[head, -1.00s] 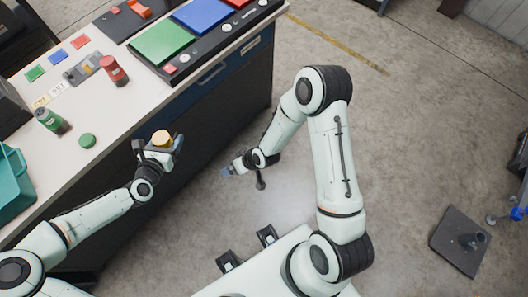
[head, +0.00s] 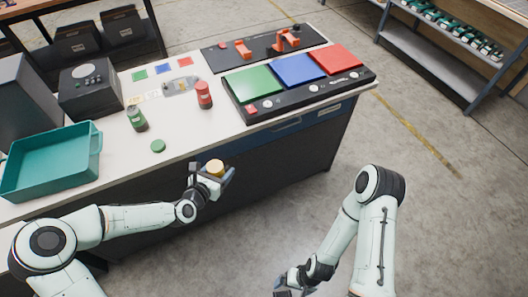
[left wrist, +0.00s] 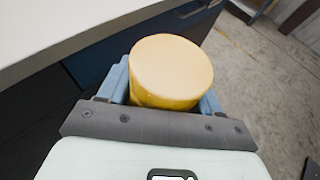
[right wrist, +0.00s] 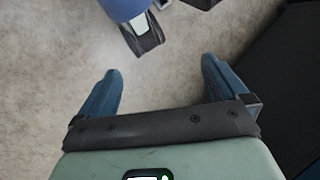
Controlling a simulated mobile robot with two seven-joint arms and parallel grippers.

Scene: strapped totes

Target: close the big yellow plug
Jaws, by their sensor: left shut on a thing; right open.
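A thick yellow cylinder with a pale, flat round top (head: 215,167) is the only big yellow piece in view, and it matches the yellow plug. My left gripper (head: 213,175) is shut on it and holds it off the bench, in front of the bench's front edge. In the left wrist view the yellow plug (left wrist: 171,75) stands between the blue fingers, its underside hidden. My right gripper (head: 291,291) is low at the bottom edge of the head view. In the right wrist view it is open and empty (right wrist: 160,90) above the floor.
On the bench (head: 185,150) are a green jar (head: 137,119), a green disc (head: 158,146), a red jar (head: 204,95), a teal bin (head: 55,165) and a panel with green, blue and red plates (head: 298,70). Orange parts (head: 287,40) sit on a black board behind. Floor is free at right.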

